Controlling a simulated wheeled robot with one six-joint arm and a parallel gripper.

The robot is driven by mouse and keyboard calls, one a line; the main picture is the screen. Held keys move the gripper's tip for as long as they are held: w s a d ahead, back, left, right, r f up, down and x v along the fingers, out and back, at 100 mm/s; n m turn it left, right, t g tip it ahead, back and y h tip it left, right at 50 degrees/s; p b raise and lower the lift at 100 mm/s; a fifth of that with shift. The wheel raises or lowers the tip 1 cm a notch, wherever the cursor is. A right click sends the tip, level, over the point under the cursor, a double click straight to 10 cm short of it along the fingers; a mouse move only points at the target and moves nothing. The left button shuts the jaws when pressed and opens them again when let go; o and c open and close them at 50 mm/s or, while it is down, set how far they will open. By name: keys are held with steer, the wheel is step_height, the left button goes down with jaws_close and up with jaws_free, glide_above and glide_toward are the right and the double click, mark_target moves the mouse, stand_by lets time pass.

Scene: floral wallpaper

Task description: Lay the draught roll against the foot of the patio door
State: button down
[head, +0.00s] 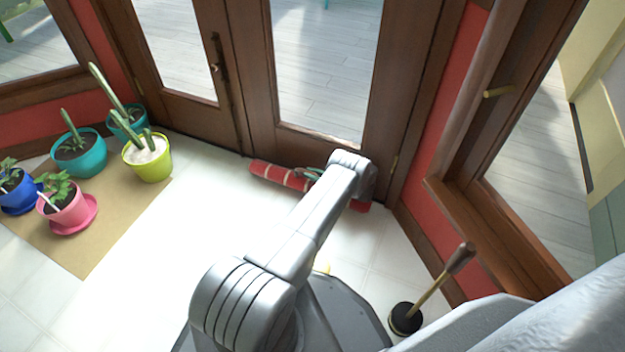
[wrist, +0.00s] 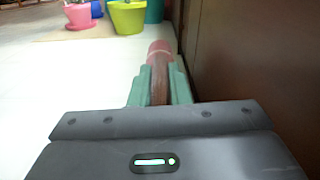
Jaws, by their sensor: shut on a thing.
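The draught roll (head: 281,176) is a red roll with pale bands. In the head view it lies low along the foot of the brown patio door (head: 245,100), and my arm hides its middle. Its right end shows at the far side of my arm. My gripper (wrist: 158,82) has green fingers and is shut on the roll, which shows pinkish-brown between and beyond the fingers in the wrist view (wrist: 159,50). The door's brown face (wrist: 235,60) runs close along the right there. I cannot tell whether the roll touches the door or floor along its whole length.
Several potted plants, one in a lime-green pot (head: 148,165), stand on a tan mat (head: 105,235) at the left. A plunger (head: 405,318) stands on the floor at the right, below the window sill (head: 490,240). White floor between mat and arm is clear.

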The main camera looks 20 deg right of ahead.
step_height(320, 180, down, 2)
steer(key=shift+w+d+f+b, duration=0.1)
steer(key=shift+d+f+b, duration=0.05)
steer(key=shift+b, duration=0.3)
steer(key=c, duration=1.4)
jaws_free()
steer(key=shift+o, duration=0.2)
steer(key=v, duration=0.7)
steer(key=shift+d, duration=0.2)
